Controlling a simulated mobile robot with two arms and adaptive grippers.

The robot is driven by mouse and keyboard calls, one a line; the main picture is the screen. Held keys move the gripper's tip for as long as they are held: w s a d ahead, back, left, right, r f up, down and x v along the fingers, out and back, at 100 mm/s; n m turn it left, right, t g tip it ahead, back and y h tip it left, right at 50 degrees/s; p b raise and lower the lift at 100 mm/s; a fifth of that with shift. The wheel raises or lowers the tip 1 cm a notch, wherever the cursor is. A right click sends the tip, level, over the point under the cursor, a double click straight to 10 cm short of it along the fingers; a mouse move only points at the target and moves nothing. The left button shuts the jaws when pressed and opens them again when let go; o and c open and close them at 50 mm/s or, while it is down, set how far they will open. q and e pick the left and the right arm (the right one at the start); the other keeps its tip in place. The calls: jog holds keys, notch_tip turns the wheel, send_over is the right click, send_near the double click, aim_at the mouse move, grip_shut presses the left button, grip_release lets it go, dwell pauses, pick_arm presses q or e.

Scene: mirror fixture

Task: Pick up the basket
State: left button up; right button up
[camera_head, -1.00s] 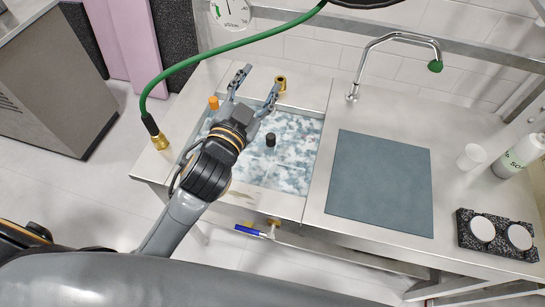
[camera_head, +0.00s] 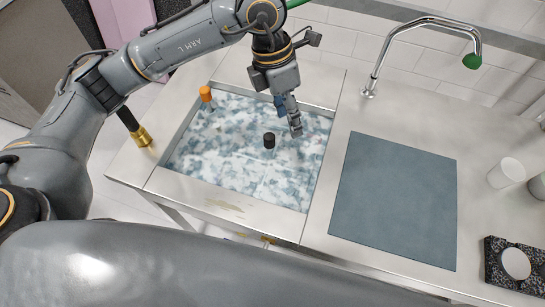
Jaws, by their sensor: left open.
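I cannot make out a clear basket. A sink basin (camera_head: 179,187) in the steel counter is full of foamy, blue-white water. A black knob-like piece (camera_head: 269,140) sticks up from the middle of the foam; what is under it is hidden. An orange-topped piece (camera_head: 206,94) stands at the basin's back left corner. My left gripper (camera_head: 296,130) points down over the back right part of the basin, right of the black piece and apart from it. It is open and I see nothing held. Its fingers are seen nearly edge-on. My right gripper is not in view.
A steel tap (camera_head: 378,60) with a green tip stands behind the counter. A flat blue-grey mat (camera_head: 395,200) lies right of the basin. A white cup (camera_head: 505,172) and a dark speckled tray (camera_head: 492,270) are at the right. A brass hose nozzle (camera_head: 140,136) is at the left.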

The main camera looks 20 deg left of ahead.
pick_arm(q)
jog(key=w+a+y, duration=0.3)
jog(key=a, duration=0.3)
send_over(270, 136)
jog(key=a, duration=0.1)
jog(key=shift+n+t, duration=0.4)
notch_tip(270, 136, down, 7)
jog(key=shift+f+p, duration=0.1)
jog(key=shift+p, duration=0.3)
jog(key=f, duration=0.1)
jog(key=f+p, duration=0.1)
jog(key=f, duration=0.3)
jog(key=shift+d+f+p, duration=0.2)
jog(key=shift+d+p, duration=0.1)
jog(key=shift+d, duration=0.1)
jog(key=shift+f, duration=0.3)
grip_shut()
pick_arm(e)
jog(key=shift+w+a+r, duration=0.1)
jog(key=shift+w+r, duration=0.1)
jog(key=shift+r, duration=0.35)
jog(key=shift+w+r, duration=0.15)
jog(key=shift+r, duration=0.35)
pick_arm(q)
jog(key=shift+r, duration=0.1)
